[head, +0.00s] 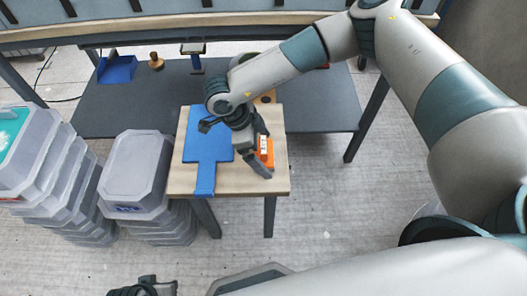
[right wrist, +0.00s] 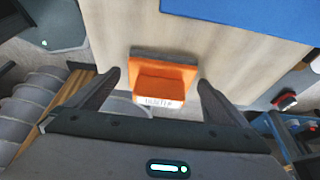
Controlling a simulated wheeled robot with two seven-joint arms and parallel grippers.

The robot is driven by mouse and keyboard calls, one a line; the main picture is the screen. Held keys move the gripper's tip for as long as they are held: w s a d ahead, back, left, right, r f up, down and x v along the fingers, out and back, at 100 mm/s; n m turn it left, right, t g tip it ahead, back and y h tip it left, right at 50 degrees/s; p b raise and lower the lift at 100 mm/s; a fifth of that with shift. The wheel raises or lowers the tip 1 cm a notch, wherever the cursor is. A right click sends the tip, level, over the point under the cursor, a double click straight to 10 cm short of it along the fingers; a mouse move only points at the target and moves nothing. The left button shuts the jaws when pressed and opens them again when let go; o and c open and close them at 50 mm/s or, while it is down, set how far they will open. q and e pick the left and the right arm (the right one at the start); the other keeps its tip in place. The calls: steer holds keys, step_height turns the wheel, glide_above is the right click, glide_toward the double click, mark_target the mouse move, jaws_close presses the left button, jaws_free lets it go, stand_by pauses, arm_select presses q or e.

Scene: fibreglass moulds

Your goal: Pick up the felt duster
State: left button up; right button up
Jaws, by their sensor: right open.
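The felt duster (right wrist: 165,78) is an orange block with a grey felt layer and a white label on its near side. It sits on a pale wooden table top (head: 183,178). In the head view the duster (head: 267,152) shows to the right of my right gripper (head: 256,160), which partly covers it. In the right wrist view my right gripper (right wrist: 157,84) is open, with its fingers apart on either side of the duster and nothing held. My left gripper (head: 146,288) shows only in part at the bottom edge; its jaws cannot be made out.
A blue paddle-shaped piece (head: 206,140) lies on the table, left of the duster. Stacked grey tubs (head: 135,170) stand left of the table. Behind is a dark bench (head: 130,110) with a blue holder (head: 117,69) and a wooden knob (head: 156,61).

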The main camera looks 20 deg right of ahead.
mark_target(265, 146)
arm_select(q)
steer(key=shift+d, duration=0.15)
arm_select(e)
steer(key=c, duration=1.2)
arm_select(q)
steer(key=shift+r, duration=0.15)
arm_select(e)
steer(key=shift+r, duration=0.1)
steer(key=shift+r, duration=0.5)
steer(key=r, duration=0.3)
steer(key=shift+s+r, duration=0.15)
steer(key=shift+s, duration=0.2)
arm_select(q)
steer(key=shift+w+d+t+b, duration=0.45)
steer(key=shift+w+d, duration=0.1)
steer(key=shift+d, duration=0.1)
arm_select(e)
steer(key=s+d+r, duration=0.1)
steer(key=s+r, duration=0.5)
steer(key=s, duration=0.5)
steer(key=shift+d+r, duration=0.25)
steer(key=shift+d, duration=0.1)
